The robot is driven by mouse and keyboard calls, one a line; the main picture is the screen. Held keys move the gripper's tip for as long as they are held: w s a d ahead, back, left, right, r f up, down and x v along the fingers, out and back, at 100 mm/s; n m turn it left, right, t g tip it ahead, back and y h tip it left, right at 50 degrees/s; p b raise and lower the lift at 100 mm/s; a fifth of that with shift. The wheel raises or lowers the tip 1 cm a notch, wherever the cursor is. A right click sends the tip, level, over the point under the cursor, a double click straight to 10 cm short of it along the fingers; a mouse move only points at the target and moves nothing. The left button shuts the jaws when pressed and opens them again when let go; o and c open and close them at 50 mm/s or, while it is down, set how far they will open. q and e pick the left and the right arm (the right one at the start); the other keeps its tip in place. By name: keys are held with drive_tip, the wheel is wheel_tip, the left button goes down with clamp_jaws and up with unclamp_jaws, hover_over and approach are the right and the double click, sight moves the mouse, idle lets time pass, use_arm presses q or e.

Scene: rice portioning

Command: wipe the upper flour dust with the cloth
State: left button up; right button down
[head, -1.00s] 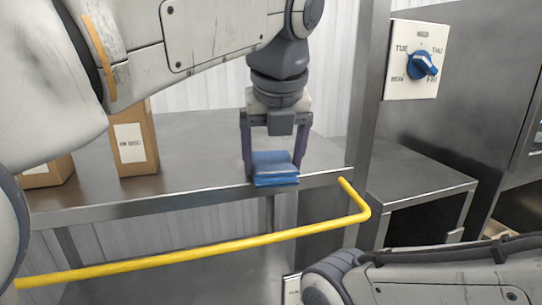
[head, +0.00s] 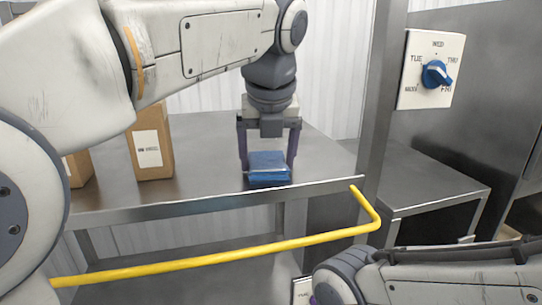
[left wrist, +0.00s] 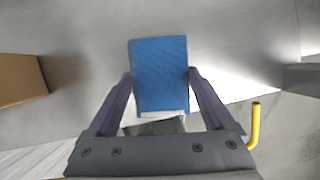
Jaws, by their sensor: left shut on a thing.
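A folded blue cloth (head: 268,167) is between the fingers of my left gripper (head: 269,160), close above or on the upper metal shelf (head: 215,190) near its front edge. In the left wrist view the blue cloth (left wrist: 160,75) lies between the two purple fingers of the left gripper (left wrist: 160,85), which are shut on it. I cannot make out any flour dust on the shelf. My right arm shows at the lower right of the head view, but its gripper is out of view.
Brown boxes (head: 150,150) stand on the shelf at the left; one also shows in the left wrist view (left wrist: 18,80). A yellow rail (head: 230,255) runs in front of the shelf. A post and a dial panel (head: 431,70) are at the right. The shelf's middle is clear.

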sight(275, 171)
use_arm(q)
drive_tip(key=shift+w+a+p, duration=0.15)
drive_tip(key=shift+w+p, duration=0.05)
drive_tip(key=shift+w, duration=0.3)
drive_tip(key=shift+w+a+p, duration=0.15)
drive_tip(key=shift+w, duration=0.35)
drive_tip(key=shift+w+a+f, duration=0.1)
drive_tip(key=shift+w+a, duration=0.2)
drive_tip(key=shift+w, duration=0.6)
drive_tip(key=shift+w+a+r, duration=0.1)
drive_tip(key=shift+w+a, duration=0.15)
drive_tip(key=shift+w, duration=0.6)
drive_tip(key=shift+w+a+f, duration=0.1)
drive_tip(key=shift+w+a, duration=0.2)
drive_tip(key=shift+w, duration=0.6)
drive_tip(key=shift+s, duration=0.1)
